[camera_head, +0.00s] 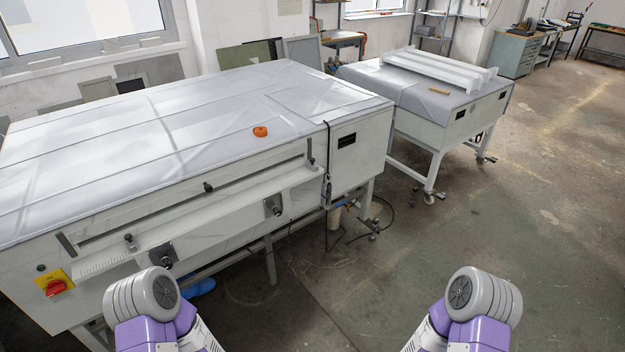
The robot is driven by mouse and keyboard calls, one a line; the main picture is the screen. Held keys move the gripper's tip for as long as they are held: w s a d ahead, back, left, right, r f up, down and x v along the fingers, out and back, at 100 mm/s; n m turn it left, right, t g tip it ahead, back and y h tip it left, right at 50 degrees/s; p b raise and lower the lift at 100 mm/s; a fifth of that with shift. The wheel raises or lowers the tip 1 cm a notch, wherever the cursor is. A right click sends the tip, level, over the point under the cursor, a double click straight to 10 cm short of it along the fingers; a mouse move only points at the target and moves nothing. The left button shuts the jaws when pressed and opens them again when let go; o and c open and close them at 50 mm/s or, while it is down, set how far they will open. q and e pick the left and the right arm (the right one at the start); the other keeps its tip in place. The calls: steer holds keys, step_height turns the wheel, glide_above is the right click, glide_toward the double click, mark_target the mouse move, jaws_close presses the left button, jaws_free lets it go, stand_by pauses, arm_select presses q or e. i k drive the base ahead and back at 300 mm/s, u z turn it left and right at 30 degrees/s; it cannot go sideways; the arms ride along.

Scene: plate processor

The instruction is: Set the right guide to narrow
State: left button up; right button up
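The plate processor (190,110) is a large white machine at left and centre, with a long feed slot and a narrow white shelf (215,212) along its front. A small metal guide block with a dark knob (272,206) sits on the right part of this shelf; it looks like the right guide. A similar block (162,255) sits at the left part, by a ruler-like scale (98,264). The exact guide setting is too small to read. Only rounded grey and purple links of my two arms show at the bottom; both grippers are out of view.
A red switch on a yellow plate (56,287) is at the machine's left front. An orange object (260,132) lies on top. A dark cable (328,165) hangs at the right corner. A second white table (425,100) stands behind right. The floor at right is clear.

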mark_target(310, 163)
steer(key=z, duration=0.8)
steer(key=i, duration=1.5)
steer(key=u, duration=0.35)
